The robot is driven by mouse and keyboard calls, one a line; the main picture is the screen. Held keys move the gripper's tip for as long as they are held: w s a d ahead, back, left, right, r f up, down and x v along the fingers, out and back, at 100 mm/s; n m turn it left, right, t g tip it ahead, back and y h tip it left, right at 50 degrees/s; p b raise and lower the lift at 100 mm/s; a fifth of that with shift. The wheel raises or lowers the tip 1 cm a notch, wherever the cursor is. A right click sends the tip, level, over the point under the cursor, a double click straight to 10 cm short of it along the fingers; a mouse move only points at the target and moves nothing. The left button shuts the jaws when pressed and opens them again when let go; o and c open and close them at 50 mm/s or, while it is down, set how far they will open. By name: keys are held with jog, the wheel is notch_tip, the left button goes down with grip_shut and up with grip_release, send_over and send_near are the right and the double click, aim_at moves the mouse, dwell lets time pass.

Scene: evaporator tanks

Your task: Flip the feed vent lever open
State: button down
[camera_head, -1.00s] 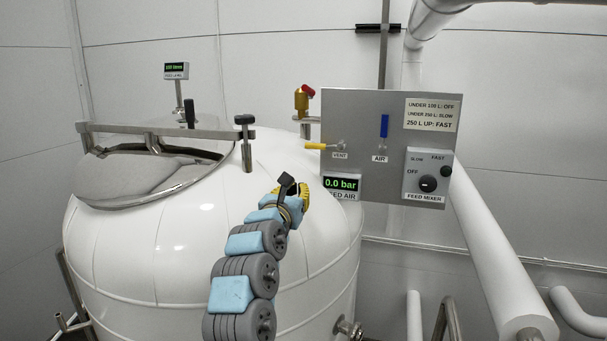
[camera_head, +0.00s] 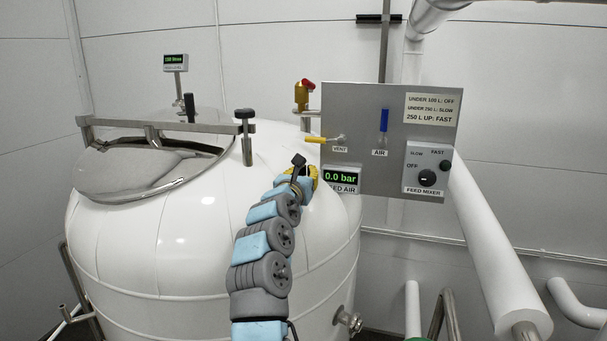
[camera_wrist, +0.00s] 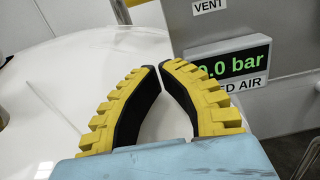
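The vent lever (camera_head: 322,140) is a yellow handle above the VENT label (camera_head: 340,149), at the left edge of the grey panel (camera_head: 365,180). It lies about level and points left from its pivot. In the wrist view, a bit of yellow at the top edge (camera_wrist: 134,2) may be its tip. My gripper (camera_head: 310,172) is below the lever, in front of the tank and left of the pressure display, apart from the lever. In the wrist view, my gripper's yellow fingers (camera_wrist: 160,67) have their tips drawn nearly together, with nothing between them.
A blue AIR lever (camera_head: 384,119) stands upright on the panel, beside the mixer knob (camera_head: 427,178). The pressure display (camera_head: 341,177) reads 0.0 bar. The white tank (camera_head: 180,240) curves below my arm.

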aim_at(324, 140)
jog(key=shift+w+d+r, duration=0.15)
jog(key=shift+w, duration=0.35)
jog(key=shift+w+d, duration=0.1)
jog(key=shift+w, duration=0.5)
jog(key=shift+w+d+r+p, duration=0.15)
jog(key=shift+r+p, duration=0.1)
jog(key=shift+r, duration=0.4)
jog(key=shift+w+a+r+p, duration=0.1)
jog(key=shift+r+p, duration=0.15)
jog(key=shift+r, duration=0.35)
jog(key=shift+w+d+r+p, duration=0.15)
jog(key=shift+r+p, duration=0.1)
jog(key=shift+r, duration=0.4)
